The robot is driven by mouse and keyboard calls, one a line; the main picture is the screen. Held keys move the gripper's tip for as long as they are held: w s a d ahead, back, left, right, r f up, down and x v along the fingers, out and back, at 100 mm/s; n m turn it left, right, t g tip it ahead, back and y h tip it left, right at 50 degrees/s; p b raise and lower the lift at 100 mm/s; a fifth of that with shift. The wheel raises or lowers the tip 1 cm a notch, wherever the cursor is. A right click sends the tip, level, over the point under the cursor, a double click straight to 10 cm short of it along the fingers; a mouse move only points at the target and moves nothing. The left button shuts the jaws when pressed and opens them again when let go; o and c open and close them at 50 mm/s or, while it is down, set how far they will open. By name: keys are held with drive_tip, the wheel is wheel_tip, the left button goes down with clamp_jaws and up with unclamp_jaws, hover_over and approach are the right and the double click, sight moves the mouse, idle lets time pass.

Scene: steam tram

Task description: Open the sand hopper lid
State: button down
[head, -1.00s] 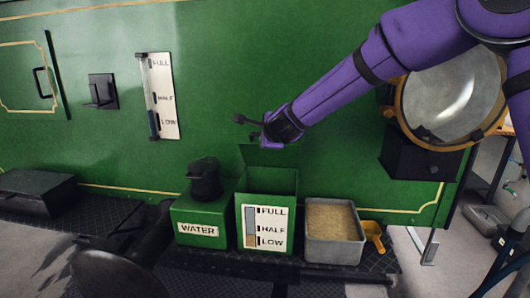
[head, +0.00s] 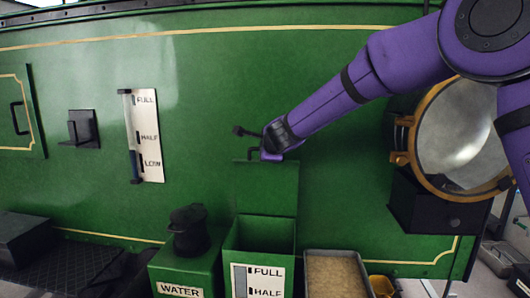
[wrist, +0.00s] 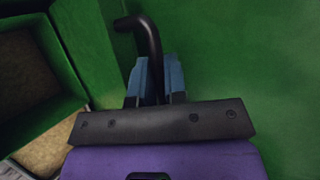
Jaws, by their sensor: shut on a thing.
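The sand hopper (head: 259,240) is a green box with a gauge plate marked FULL and HALF on its front. Its green lid (head: 267,188) stands upright at the back of the box, and the box is open at the top. My gripper (head: 268,153) is at the lid's top edge. In the wrist view its blue fingers (wrist: 155,82) are shut on the black bent handle (wrist: 142,30) of the lid. The open hopper with sand inside (wrist: 32,65) shows at the left of the wrist view.
A green WATER box (head: 180,268) with a black cap (head: 188,230) stands left of the hopper. A grey tray of sand (head: 336,272) and a yellow scoop (head: 381,286) are to the right. A large lamp (head: 455,140) is mounted at the right. The green wall rises close behind.

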drive_tip(key=shift+w, duration=0.1)
idle(0.3)
drive_tip(key=c, duration=1.2)
unclamp_jaws()
drive_tip(key=shift+d, duration=0.1)
